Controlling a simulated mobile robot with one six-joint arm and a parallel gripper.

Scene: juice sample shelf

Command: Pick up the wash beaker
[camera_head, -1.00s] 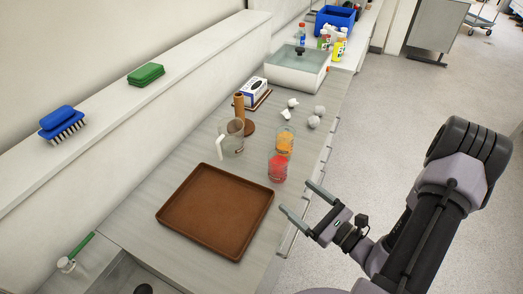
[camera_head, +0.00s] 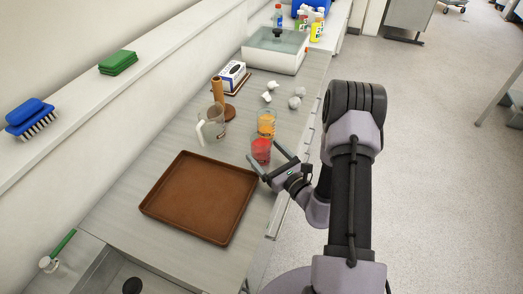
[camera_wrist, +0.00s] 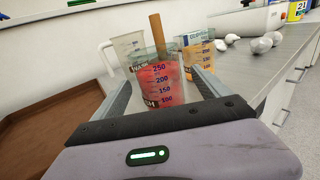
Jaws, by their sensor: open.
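A clear beaker with red contents (camera_head: 261,150) stands on the counter, right of the brown tray (camera_head: 199,197). In the wrist view this red beaker (camera_wrist: 160,82) shows a blue scale and a dark label ending in "SH". My gripper (camera_head: 264,151) is open, with its fingers reaching to either side of the red beaker, not visibly closed on it. A beaker with orange contents (camera_head: 266,122) stands just behind it. A clear jug with a white handle (camera_head: 213,126) stands to the left. I cannot read every label fully.
A brown wooden stand (camera_head: 217,92) and a white box (camera_head: 232,75) are behind the jug. Several white crumpled pieces (camera_head: 296,102) lie behind the orange beaker. A water basin (camera_head: 275,58) stands at the far end. The counter edge is close on the right.

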